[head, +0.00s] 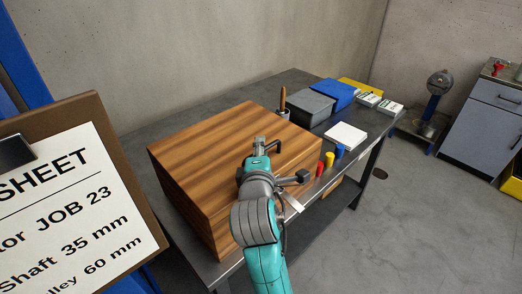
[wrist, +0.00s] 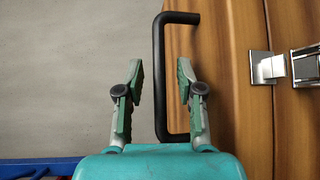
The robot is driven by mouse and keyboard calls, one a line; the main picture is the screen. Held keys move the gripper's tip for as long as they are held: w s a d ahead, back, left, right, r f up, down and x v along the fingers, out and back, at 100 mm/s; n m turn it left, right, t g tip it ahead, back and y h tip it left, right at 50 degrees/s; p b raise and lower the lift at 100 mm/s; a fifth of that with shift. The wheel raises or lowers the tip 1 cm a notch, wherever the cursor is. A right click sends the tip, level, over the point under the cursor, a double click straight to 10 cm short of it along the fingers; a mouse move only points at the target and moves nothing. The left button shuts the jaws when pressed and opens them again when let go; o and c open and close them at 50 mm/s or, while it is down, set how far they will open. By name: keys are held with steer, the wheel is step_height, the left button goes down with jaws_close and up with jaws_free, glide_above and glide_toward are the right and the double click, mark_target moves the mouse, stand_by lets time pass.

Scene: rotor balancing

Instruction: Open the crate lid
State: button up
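The wooden crate (head: 205,150) stands shut on the dark workbench, its broad striped top facing up. My gripper (wrist: 160,66) is open, one finger on each side of a black bar handle (wrist: 159,95) in the wrist view. No finger visibly touches the bar. The handle is fixed to a wooden face (wrist: 225,30) of the crate. A metal latch (wrist: 305,66) with a catch plate sits right of it, across a seam in the wood. In the head view my gripper (head: 260,145) is at the crate's right part and hides some of it; the latch cannot be made out there.
A grey bin (head: 311,108), a blue bin (head: 333,92) and a white pad (head: 345,136) are behind the crate on the workbench (head: 150,185). Red, yellow and blue small items (head: 329,159) stand near its edge. A clipboard (head: 70,200) fills the left foreground.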

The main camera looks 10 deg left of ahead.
jaws_close()
stand_by(0.3)
